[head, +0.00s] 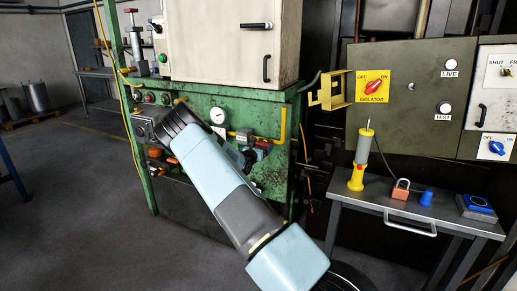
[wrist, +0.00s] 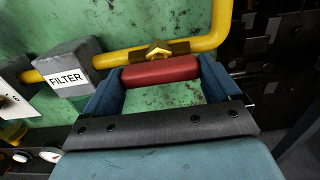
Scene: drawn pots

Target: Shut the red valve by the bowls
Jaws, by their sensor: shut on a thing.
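The red valve (wrist: 160,70) shows in the wrist view as a red handle under a brass fitting (wrist: 158,50) on a yellow pipe (wrist: 110,60). The handle lies roughly along the pipe. My gripper (wrist: 162,74) has its two blue fingers at either end of the handle and is shut on it. A grey block labelled FILTER (wrist: 66,78) sits on the same pipe to the left. In the head view my arm reaches to the green panel and hides much of this spot; a bit of the red handle (head: 263,144) shows. I cannot clearly make out the bowls.
A round gauge (head: 217,116) is on the green panel (head: 190,97), below a white cabinet (head: 225,45). To the right, a bench (head: 430,217) holds a yellow tool (head: 357,175), a padlock (head: 400,190) and blue items. Open floor (head: 75,200) lies to the left.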

